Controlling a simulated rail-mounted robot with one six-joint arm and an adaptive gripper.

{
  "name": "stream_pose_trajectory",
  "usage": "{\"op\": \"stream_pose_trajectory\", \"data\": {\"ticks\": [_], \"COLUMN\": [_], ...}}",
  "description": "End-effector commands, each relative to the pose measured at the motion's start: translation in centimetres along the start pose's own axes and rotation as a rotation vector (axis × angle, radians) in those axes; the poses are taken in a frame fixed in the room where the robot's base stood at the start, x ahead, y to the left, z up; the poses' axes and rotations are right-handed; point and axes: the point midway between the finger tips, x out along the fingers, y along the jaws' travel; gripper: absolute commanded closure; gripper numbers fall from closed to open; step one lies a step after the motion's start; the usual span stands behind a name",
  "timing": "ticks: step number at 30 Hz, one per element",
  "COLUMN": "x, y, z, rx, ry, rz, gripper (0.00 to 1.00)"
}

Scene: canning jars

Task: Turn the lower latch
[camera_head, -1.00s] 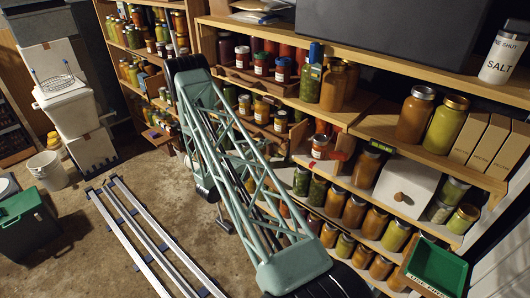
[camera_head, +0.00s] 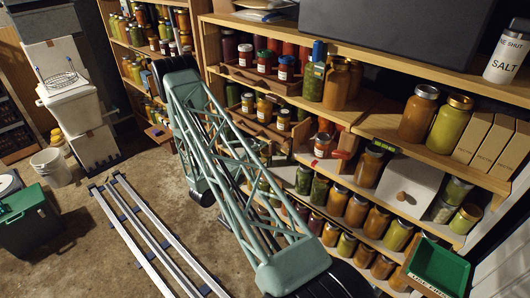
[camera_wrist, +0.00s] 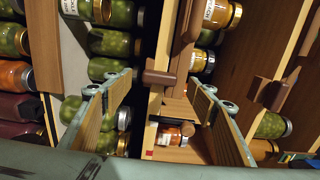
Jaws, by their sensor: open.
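In the wrist view the shelving appears on its side, with jar lids pointing right. A brown wooden latch (camera_wrist: 160,77) on a wooden edge appears between my fingers; it seems to be the lower one. A second brown latch (camera_wrist: 270,92) lies further right on another board. My gripper (camera_wrist: 163,90) is open and empty, one finger on each side of the nearer latch in the picture. Whether they touch it cannot be told. In the head view my arm hides the gripper and I cannot make out the latches.
Green jars (camera_wrist: 112,43) stand left of the latch in the wrist view. In the head view, the shelves hold many glass jars (camera_head: 374,222); the floor (camera_head: 120,250) is mostly open around the rails.

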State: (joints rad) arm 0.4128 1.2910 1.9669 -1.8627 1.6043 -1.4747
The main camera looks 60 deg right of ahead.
Motion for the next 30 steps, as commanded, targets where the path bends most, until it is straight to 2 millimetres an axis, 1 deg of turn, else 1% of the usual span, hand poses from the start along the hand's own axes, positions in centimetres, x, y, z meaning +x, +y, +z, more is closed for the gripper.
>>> {"op": "stream_pose_trajectory", "data": {"ticks": [1, 9, 18, 24, 30], "x": [-0.7, -3.7, -6.5, -7.5, -7.7], "y": [0.0, 0.0, 0.0, 0.0, 0.0], "z": [0.1, 0.1, 0.0, 0.0, 0.0], "rx": [-0.001, -0.001, -0.001, -0.001, 0.000], "ry": [-0.003, -0.002, -0.002, 0.000, 0.000], "rz": [0.000, 0.000, 0.001, 0.000, 0.000], "gripper": [0.48, 0.48, 0.48, 0.48, 0.48]}}
